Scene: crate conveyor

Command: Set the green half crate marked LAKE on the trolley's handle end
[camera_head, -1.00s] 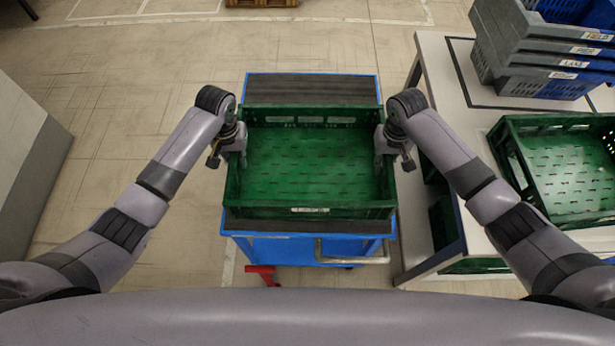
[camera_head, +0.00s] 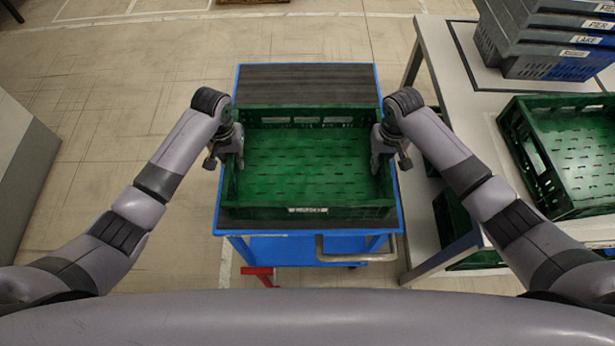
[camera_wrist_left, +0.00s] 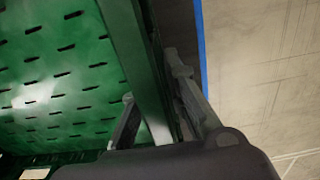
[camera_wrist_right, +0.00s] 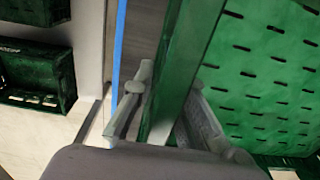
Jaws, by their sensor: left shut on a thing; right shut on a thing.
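A green half crate (camera_head: 310,212) is level over the near, handle end of the blue trolley (camera_head: 228,222). Its front wall has a small white label too small to read surely. My left gripper (camera_head: 234,160) is shut on the crate's left wall, and my right gripper (camera_head: 379,162) is shut on its right wall. Both wrist views show fingers either side of a green wall. The trolley's dark deck (camera_head: 307,84) shows bare beyond the crate, with a thin strip in front. The metal handle (camera_head: 360,256) is at the near side. I cannot tell whether the crate touches the deck.
At right a pale table (camera_head: 440,60) carries another green crate (camera_head: 505,125) and a stack of grey-and-blue crates (camera_head: 545,66), one marked LAKE. More green crates (camera_head: 450,215) sit below the table. A grey block (camera_head: 22,165) stands at left. Floor left of the trolley is clear.

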